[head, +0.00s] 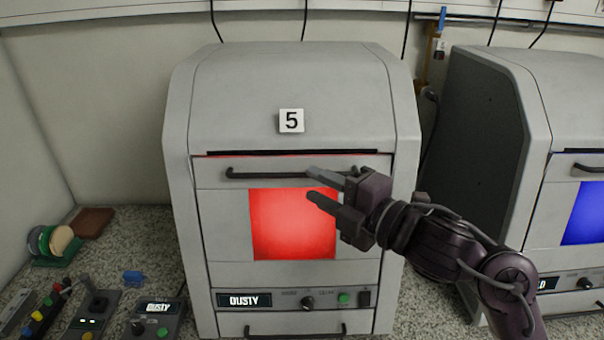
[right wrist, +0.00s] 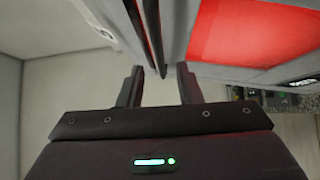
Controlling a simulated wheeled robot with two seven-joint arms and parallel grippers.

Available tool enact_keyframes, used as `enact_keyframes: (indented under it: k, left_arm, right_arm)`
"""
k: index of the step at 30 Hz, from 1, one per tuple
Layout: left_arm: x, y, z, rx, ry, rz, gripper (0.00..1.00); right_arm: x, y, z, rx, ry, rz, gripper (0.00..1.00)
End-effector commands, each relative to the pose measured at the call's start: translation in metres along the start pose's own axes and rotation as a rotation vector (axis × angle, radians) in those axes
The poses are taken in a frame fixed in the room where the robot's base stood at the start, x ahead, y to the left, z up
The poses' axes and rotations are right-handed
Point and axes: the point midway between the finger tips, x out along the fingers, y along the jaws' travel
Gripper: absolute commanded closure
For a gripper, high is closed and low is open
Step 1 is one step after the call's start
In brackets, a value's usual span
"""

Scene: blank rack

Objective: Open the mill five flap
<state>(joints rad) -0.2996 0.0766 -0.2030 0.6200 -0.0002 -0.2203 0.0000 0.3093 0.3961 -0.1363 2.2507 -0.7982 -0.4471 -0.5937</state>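Mill five (head: 180,150) is a grey cabinet with a "5" label (head: 291,121). Its front flap (head: 222,225) looks closed and has a glowing red window (head: 280,225), which also shows in the right wrist view (right wrist: 245,30). A dark bar handle (head: 262,174) runs along the flap's top. My right gripper (head: 311,183) is open and empty at the right half of the handle. In the right wrist view its fingers (right wrist: 160,72) stand apart, with the dark handle (right wrist: 154,35) ahead between the tips; I cannot tell whether they touch. My left gripper is not in view.
A second grey mill (head: 490,140) with a blue window (head: 585,213) stands to the right. Below the flap are a "DUSTY" display, a knob and a green button (head: 344,298). Small control boxes (head: 95,305) and coloured discs (head: 62,240) sit on the speckled counter at left.

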Motion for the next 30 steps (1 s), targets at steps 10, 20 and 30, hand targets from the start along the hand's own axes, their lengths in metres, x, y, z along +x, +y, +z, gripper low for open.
enact_keyframes:
  k: [10,20,30]
  left_arm:
    - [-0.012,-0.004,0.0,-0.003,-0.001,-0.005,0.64]
    - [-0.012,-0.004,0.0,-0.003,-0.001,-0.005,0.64]
    - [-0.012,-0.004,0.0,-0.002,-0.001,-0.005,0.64]
  right_arm:
    - [0.041,0.001,0.0,0.003,-0.001,0.001,0.68]
    - [0.043,0.0,0.0,0.002,-0.002,-0.001,0.74]
    - [0.043,0.0,0.0,0.002,-0.002,-0.001,1.0]
